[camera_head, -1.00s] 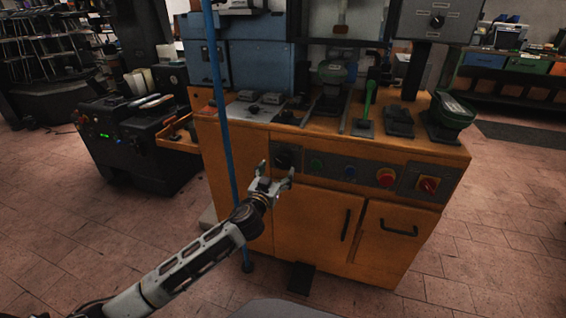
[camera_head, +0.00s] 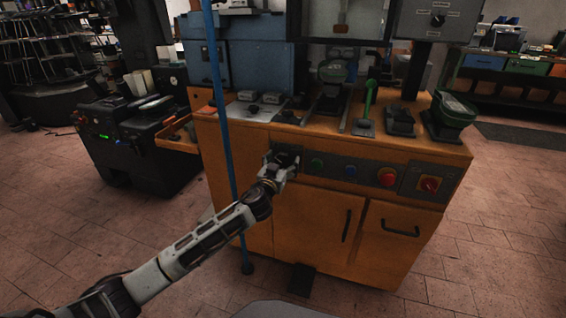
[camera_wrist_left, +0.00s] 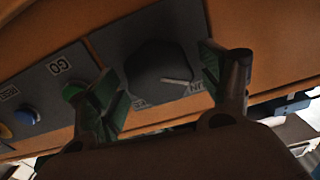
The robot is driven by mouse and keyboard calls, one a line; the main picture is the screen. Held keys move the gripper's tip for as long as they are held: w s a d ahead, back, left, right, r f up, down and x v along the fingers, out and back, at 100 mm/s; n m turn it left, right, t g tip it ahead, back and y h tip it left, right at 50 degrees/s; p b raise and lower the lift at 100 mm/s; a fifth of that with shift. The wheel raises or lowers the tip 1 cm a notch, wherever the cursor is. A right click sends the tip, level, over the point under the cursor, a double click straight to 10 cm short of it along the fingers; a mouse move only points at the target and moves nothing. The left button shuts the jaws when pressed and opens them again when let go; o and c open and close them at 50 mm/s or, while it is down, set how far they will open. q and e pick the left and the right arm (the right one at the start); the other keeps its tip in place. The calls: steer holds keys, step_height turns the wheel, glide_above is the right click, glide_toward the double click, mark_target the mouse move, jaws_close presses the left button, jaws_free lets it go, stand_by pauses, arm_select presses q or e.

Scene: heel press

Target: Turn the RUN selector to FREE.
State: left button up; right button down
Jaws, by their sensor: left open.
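The RUN selector is a round black knob (camera_wrist_left: 158,68) on a grey plate in the left wrist view. Its white pointer line points towards a partly hidden label ending in "UN". Other lettering on the plate is partly covered. In the head view the selector plate (camera_head: 272,152) is at the left end of the orange cabinet's front panel, and my gripper hides most of the knob. My left gripper (camera_head: 284,165) is open in front of the knob, with one green-padded finger on either side of it; I cannot tell whether they touch. My right gripper is not in view.
A blue vertical pole (camera_head: 222,110) stands close beside my left arm.

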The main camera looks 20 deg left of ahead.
arm_select(q)
steer(key=shift+w, duration=0.3)
steer(key=c, duration=1)
